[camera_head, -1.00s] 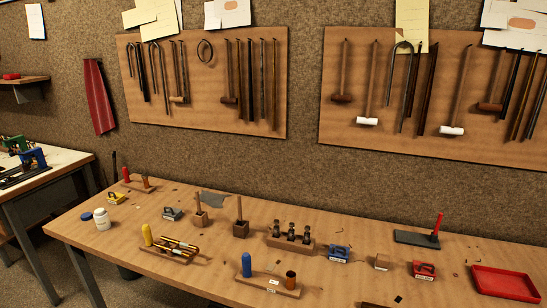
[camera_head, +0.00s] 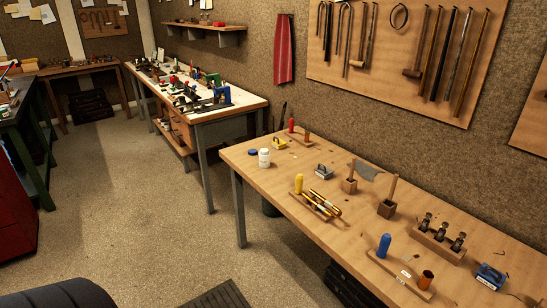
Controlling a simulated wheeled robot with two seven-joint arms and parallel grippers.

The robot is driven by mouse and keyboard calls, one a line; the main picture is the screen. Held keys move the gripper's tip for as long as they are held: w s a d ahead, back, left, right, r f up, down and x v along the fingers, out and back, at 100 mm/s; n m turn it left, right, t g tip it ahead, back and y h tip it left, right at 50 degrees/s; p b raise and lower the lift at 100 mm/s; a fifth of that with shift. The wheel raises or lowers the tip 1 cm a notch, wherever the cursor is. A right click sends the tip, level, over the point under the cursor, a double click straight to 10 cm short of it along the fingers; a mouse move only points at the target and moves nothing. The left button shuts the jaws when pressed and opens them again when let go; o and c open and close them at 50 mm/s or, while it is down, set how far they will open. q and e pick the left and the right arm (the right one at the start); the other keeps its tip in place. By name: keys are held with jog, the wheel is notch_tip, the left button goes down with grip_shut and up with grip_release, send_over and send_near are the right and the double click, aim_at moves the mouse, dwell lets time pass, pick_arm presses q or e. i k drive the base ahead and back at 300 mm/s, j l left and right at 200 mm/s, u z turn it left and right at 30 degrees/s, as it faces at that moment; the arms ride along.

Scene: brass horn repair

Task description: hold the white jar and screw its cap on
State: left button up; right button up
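The white jar (camera_head: 264,158) stands upright near the left end of the wooden bench. Its top looks uncapped, though it is small in view. A round blue cap (camera_head: 253,151) lies on the bench just left of the jar, apart from it. Neither of my grippers shows in the head view.
The wooden bench (camera_head: 242,172) holds a yellow-handled tool rack (camera_head: 318,203), wooden blocks and a blue-and-orange holder (camera_head: 400,277). A second bench (camera_head: 240,108) with tools stands behind at left. A red cabinet (camera_head: 15,215) is at far left. Open floor (camera_head: 130,205) lies between.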

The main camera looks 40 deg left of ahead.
aim_at(264, 153)
jog(key=u, duration=1.25)
